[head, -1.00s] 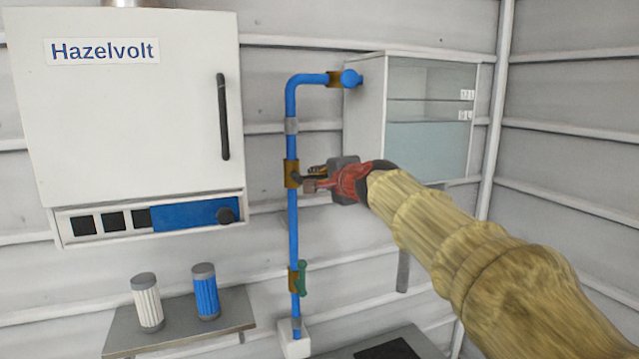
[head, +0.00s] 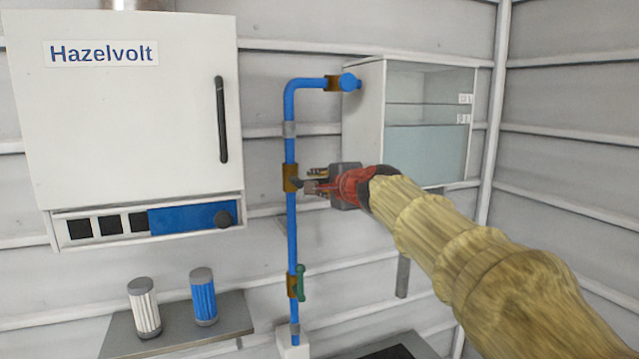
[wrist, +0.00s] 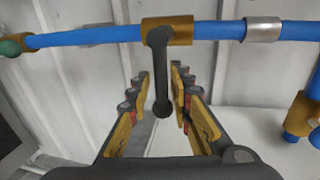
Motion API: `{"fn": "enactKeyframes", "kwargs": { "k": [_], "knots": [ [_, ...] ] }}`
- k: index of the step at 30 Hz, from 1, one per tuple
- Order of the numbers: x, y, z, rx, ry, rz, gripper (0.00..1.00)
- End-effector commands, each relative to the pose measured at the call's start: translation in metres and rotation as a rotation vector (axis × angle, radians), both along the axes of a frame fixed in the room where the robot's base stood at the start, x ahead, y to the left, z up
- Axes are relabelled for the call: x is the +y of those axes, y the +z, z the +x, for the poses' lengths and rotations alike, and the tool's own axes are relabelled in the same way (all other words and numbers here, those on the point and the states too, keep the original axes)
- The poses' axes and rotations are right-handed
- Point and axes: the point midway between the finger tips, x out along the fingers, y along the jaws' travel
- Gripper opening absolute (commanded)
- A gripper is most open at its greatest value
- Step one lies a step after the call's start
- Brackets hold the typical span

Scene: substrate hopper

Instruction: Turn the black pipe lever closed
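The black pipe lever (wrist: 160,75) sits on a brass valve body (wrist: 178,30) on the blue pipe. In the wrist view it points away from the pipe, roughly square to it, with its rounded end between my fingers. My gripper (wrist: 160,92) is open, with one finger on each side of the lever and a visible gap to both. In the head view my gripper (head: 315,181) is just right of the brass valve (head: 290,178), and only a short dark part of the lever (head: 297,183) shows there.
A second valve with a green handle (head: 301,283) is lower on the blue pipe (head: 292,235). A glass-fronted cabinet (head: 362,120) hangs behind my arm. A white Hazelvolt unit (head: 120,130) is left, above a shelf holding a white canister (head: 144,308) and a blue canister (head: 203,297).

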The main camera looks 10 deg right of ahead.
Motion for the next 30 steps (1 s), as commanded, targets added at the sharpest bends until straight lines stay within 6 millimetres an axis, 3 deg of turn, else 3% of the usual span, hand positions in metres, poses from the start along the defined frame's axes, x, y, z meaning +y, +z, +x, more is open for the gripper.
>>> {"fn": "enactKeyframes", "kwargs": {
  "k": [14,20,30],
  "knots": [
    [0.0,0.003,-0.005,-0.002,0.0,-0.002,0.29],
    [-0.004,0.008,-0.032,-0.003,0.0,-0.002,0.29],
    [-0.013,0.02,-0.095,-0.002,-0.001,-0.002,0.29]
  ]
}}
